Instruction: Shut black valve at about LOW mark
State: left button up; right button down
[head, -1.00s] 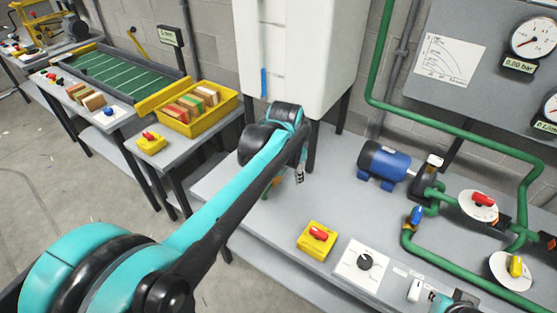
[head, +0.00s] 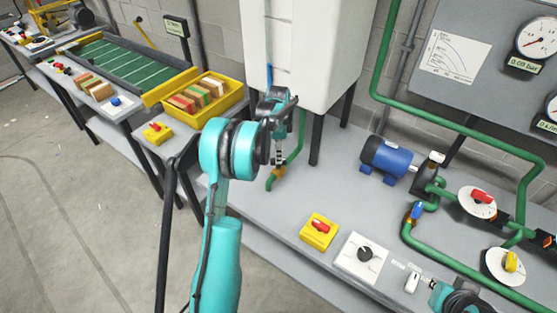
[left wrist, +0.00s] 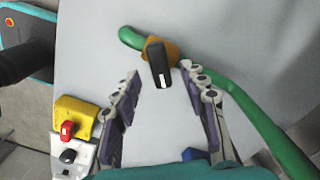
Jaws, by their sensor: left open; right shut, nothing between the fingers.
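The black valve handle (left wrist: 159,66), with a white stripe, sits on a brass body on a green pipe in the left wrist view. In the head view the brass body (head: 278,173) shows below the white tank (head: 310,50); its handle is not clear there. My left gripper (head: 280,158) is above it, open, its fingertips (left wrist: 161,74) on either side of the handle in the picture; I see no contact. A blue strip (head: 269,76) runs on the tank front; no LOW mark is readable. My right gripper (head: 437,286) is partly in view at the lower right, shut and empty.
A yellow box with a red switch (head: 318,231) and a white dial panel (head: 361,258) stand at the bench front. A blue motor (head: 385,160) and green pipes with red, blue and yellow handles are to the right. A yellow tray (head: 203,105) is at left.

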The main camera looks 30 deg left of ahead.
pick_arm(q)
jog(key=shift+f+b, duration=0.35)
jog(key=shift+f, duration=1.2)
grip_shut()
jog(key=shift+m, duration=0.4)
jog(key=m, duration=0.2)
jog(key=shift+m+p, duration=0.3)
jog(key=shift+p, duration=0.1)
jog(key=shift+m, duration=2)
